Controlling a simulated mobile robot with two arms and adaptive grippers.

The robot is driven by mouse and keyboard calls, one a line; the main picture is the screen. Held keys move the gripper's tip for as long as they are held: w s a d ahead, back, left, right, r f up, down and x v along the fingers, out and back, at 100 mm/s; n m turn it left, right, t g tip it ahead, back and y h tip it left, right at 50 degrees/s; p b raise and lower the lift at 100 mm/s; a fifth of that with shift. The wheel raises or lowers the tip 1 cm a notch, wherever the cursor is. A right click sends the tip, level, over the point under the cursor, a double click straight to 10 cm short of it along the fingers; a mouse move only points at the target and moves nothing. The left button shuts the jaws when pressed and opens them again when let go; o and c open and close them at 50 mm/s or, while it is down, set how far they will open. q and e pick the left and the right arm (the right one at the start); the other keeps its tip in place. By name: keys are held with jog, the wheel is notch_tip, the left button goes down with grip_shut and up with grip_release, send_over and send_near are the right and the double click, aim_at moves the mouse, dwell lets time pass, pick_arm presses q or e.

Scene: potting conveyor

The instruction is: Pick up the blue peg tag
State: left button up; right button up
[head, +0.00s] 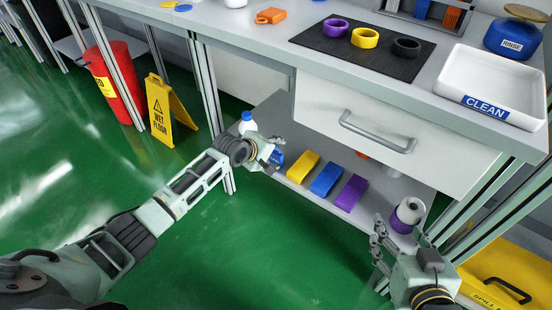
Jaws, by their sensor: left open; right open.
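A small flat blue disc (183,8), which looks like a tag, lies on the worktop at the top left, with a yellow disc (168,3) beside it. A blue block (326,180) lies on the lower shelf between a yellow block (303,167) and a purple block (351,193). I cannot tell for certain which blue thing is the peg tag. My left gripper (276,150) is open near the shelf's left end, left of the blocks. My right gripper (379,245) is open and empty in front of the shelf's right end, apart from the blocks.
An orange tag-like piece (271,16) lies on the worktop. Rings lie on a black mat (350,62); a white CLEAN tray (490,82) stands right. A drawer (375,125) hangs above the shelf (285,108). A wet-floor sign (168,110) and red bin (116,80) stand left.

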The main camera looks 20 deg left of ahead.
pick_arm(q)
jog(key=shift+c, duration=0.3)
grip_shut()
jog(key=shift+r, duration=0.1)
pick_arm(e)
jog(key=shift+f, duration=0.1)
pick_arm(q)
jog(key=shift+r, duration=0.2)
notch_tip(320, 180, up, 9)
jog(key=p, duration=0.4)
jog(key=shift+r, duration=0.2)
pick_arm(e)
jog(key=s+d+f+g+h, duration=0.1)
jog(key=s+d+f+g, duration=0.1)
jog(key=s+f+g, duration=0.2)
jog(key=s+d+f+g+h, duration=0.1)
jog(key=s+d+f+g, duration=0.2)
jog(key=s, duration=0.8)
jog(key=shift+s+d+f+g+h, duration=0.15)
jog(key=shift+f+g+h, duration=0.15)
jog(key=shift+f+g, duration=0.65)
